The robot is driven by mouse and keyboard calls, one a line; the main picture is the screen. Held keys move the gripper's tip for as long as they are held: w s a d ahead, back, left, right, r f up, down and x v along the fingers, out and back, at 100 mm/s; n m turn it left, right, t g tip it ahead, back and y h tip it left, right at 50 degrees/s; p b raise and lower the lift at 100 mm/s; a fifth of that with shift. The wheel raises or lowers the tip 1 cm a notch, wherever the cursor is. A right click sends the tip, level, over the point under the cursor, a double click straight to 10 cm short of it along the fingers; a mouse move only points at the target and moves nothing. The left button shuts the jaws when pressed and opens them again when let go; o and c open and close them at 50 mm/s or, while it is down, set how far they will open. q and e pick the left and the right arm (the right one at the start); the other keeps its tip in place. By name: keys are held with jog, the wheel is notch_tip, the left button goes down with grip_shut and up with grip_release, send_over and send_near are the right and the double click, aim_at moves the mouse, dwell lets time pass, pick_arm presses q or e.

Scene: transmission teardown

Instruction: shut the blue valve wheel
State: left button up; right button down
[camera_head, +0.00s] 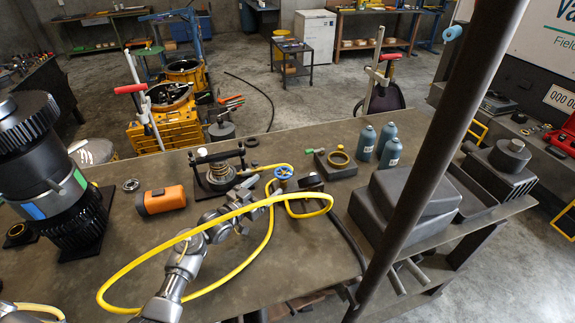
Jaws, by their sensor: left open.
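The blue valve wheel (284,172) sits on a small fitting on the workbench, near the middle of the view. My left gripper (247,186) is open, a little left of the wheel and apart from it. Its fingers are small and partly hidden by the yellow hose. I see nothing held in it. A yellow hose (128,276) loops along my left arm and passes in front of and below the wheel, so the fitting's lower part is partly covered. My right gripper is not in view.
A spring in a black press frame (218,174) stands just left of the gripper. An orange flashlight (164,200) and a large dark gear assembly (60,190) are farther left. Blue-grey bottles (366,143) and a grey housing (400,205) stand right. A dark post crosses the right side.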

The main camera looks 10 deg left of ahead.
aim_at(289, 168)
pick_arm(q)
jog(key=shift+w+d+b, duration=0.15)
jog(key=shift+d+b, duration=0.1)
jog(key=shift+b, duration=0.1)
jog(key=b+x, duration=0.6)
jog(key=x, duration=0.2)
jog(key=shift+w+f, duration=0.15)
jog(key=shift+w, duration=0.15)
jog(key=shift+w+d+r+b, duration=0.2)
jog(key=shift+w+d+b, duration=0.1)
jog(key=shift+w+d, duration=0.25)
jog(key=shift+w+a, duration=0.1)
jog(key=c, duration=1)
